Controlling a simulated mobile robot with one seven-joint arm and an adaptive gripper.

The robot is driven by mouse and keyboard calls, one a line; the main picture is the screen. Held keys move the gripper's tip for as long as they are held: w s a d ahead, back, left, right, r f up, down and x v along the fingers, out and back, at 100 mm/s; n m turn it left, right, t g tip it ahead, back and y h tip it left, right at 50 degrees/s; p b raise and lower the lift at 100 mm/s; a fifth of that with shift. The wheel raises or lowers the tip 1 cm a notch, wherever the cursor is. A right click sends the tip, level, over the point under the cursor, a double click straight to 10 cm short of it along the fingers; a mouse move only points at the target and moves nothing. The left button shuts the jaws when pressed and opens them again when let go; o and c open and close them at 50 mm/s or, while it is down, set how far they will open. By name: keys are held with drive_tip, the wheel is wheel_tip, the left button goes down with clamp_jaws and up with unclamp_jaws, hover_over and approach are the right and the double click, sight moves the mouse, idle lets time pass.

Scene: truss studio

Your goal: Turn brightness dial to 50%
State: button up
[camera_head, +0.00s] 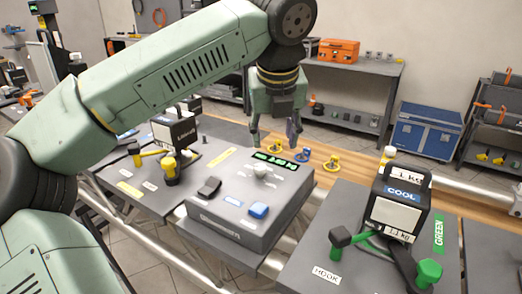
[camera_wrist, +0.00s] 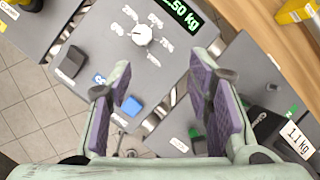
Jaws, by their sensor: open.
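The white dial (camera_head: 262,170) is a round knob on top of a grey control box (camera_head: 226,226). In the wrist view the dial (camera_wrist: 142,35) has percent labels printed around it, too small to read surely. I cannot tell which mark it points at. My gripper (camera_head: 274,136) is open and empty, above the far side of the box and apart from the dial. In the wrist view its purple-padded fingers (camera_wrist: 163,75) are spread, with the dial beyond them, up and to the left.
The box also carries a green-lit display (camera_head: 275,160), a black switch (camera_head: 209,188) and a blue button (camera_head: 258,210). A black COOL unit (camera_head: 400,205) with green-handled parts stands on the right. A black device (camera_head: 175,135) with yellow parts stands on the left.

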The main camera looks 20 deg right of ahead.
sight(260, 167)
drive_tip(key=shift+n+y, duration=0.4)
drive_tip(key=shift+y, duration=0.1)
drive_tip(key=p+x, duration=0.1)
drive_tip(key=x, duration=0.2)
drive_tip(key=a+x, duration=0.1)
drive_tip(key=x, duration=0.3)
drive_tip(key=w+p+x, duration=0.1)
drive_tip(key=x, duration=0.3)
drive_tip(key=shift+a+r+p, duration=0.25)
drive_tip(key=shift+p, duration=0.1)
clamp_jaws()
